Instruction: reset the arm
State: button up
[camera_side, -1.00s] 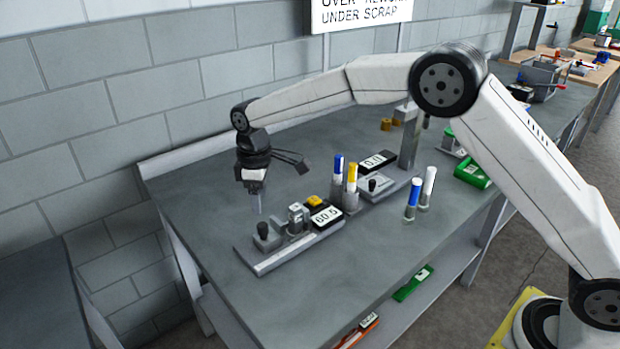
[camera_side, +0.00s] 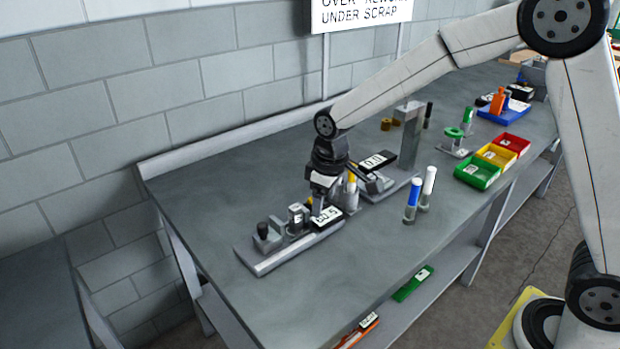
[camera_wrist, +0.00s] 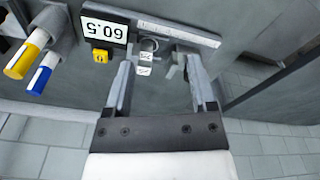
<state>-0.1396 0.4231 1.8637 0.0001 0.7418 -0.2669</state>
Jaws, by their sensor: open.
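My gripper (camera_side: 318,208) hangs low over the bench, pointing down, in front of the marker holder and by the display of the front crimper station. In the wrist view my gripper (camera_wrist: 158,75) is open, with its two fingers apart and nothing held between them. The front station has a grey base (camera_side: 270,262), a black-knobbed part at its left end and a display (camera_wrist: 104,30) reading 60.5. A yellow button (camera_wrist: 101,56) sits beside that display. In the side view the gripper partly hides the display and the markers behind it.
A second station with a display (camera_side: 377,162) stands just behind right. A blue-capped marker (camera_side: 411,204) and a white marker (camera_side: 428,188) stand to the right, before green (camera_side: 477,174), yellow and red bins. The bench's left end is clear.

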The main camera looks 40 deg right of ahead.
jog(key=s+d+f+m, duration=0.1)
jog(key=s+d+m, duration=0.1)
jog(key=s, duration=0.6)
jog(key=s+d+f+m+t, duration=0.1)
jog(key=s+d, duration=0.3)
jog(key=s, duration=0.4)
jog(key=shift+s+d+f+m, duration=0.15)
jog(key=shift+s+f+m, duration=0.2)
jog(key=shift+m, duration=0.45)
